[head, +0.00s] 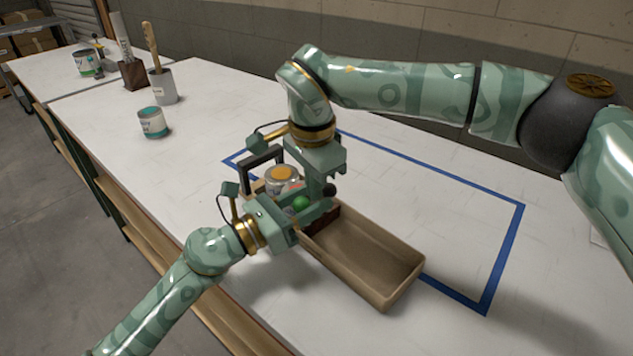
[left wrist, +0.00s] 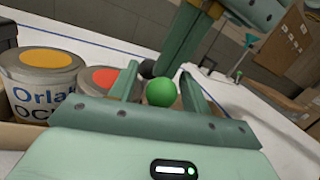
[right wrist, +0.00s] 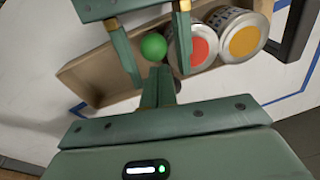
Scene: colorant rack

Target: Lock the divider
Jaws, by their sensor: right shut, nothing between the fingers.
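The tan colorant rack (head: 385,289) has a dark reddish-brown divider (head: 323,220) across it, partly hidden by my grippers. A green ball knob (head: 301,203) and a black ball knob (head: 329,190) show near the divider. My left gripper (right wrist: 153,44) is open, with the green knob between its fingers and a gap on each side; the knob also shows in the left wrist view (left wrist: 161,93). My right gripper (right wrist: 157,88) is shut and empty, pointing down close to the black knob (left wrist: 147,69). Whether they touch is unclear.
A yellow-lidded can (left wrist: 42,85) and a red-orange-lidded can (left wrist: 101,82) stand in the rack beside the black handle (head: 262,157). The near compartment is empty. Blue tape (head: 502,260) marks the white table. A teal paint can (head: 153,123) stands farther left.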

